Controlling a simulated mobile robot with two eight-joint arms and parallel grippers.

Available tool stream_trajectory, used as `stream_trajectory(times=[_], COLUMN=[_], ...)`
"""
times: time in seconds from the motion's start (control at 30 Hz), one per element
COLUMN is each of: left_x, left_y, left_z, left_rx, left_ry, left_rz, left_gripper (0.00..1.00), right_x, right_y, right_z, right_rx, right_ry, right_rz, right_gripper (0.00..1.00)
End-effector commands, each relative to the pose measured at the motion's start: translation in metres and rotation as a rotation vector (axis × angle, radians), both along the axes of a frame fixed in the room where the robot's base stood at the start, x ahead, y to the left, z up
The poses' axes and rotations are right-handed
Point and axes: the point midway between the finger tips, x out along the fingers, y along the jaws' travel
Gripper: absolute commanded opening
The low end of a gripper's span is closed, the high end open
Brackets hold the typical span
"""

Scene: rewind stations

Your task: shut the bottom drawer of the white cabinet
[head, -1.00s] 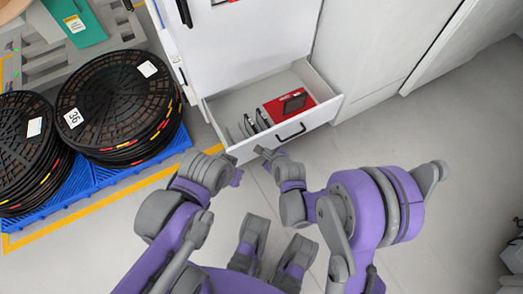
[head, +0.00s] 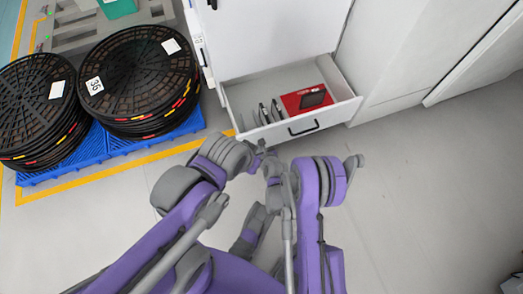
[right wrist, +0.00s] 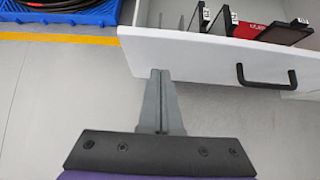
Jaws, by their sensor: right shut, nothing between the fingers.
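The white cabinet (head: 275,38) stands at the top of the head view. Its bottom drawer (head: 340,112) is pulled out, with a black handle (head: 303,127) on its front. The drawer front also shows in the right wrist view (right wrist: 200,58). My right gripper (head: 262,147) is shut and empty. In the right wrist view its fingertips (right wrist: 160,74) are at the left part of the drawer front, left of the handle; I cannot tell whether they touch it. My left gripper is beside the right one, mostly hidden by the arms, and its jaws cannot be made out.
Inside the drawer are a red box (head: 295,102), a dark device (head: 312,96) and several upright thin items. Stacks of black reels (head: 140,75) stand on a blue pallet (head: 100,150) to the left, edged by a yellow floor line. The floor on the right is clear.

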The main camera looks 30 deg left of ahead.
Motion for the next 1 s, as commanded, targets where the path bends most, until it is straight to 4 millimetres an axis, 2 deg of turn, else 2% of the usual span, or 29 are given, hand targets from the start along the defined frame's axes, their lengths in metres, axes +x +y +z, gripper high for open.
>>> stream_trajectory(times=[0.03,0.17,0.4,1.0], left_x=[0.001,0.001,0.002,0.002], left_y=[0.000,0.000,0.000,0.000], left_z=[-0.007,-0.014,-0.018,-0.019], left_rx=[0.000,0.000,0.000,0.000], left_ry=[0.002,0.004,0.005,0.006], left_rz=[0.000,0.000,0.000,0.000], left_gripper=[0.00,0.00,0.00,0.00], right_x=[0.005,0.017,0.035,0.040], right_y=[0.007,0.022,0.046,0.049], right_z=[-0.013,-0.029,-0.025,-0.024], right_rx=[0.000,-0.001,0.000,0.000], right_ry=[0.001,0.000,-0.001,-0.001], right_rz=[0.001,0.002,0.001,0.001], right_gripper=[0.00,0.00,0.00,0.00])
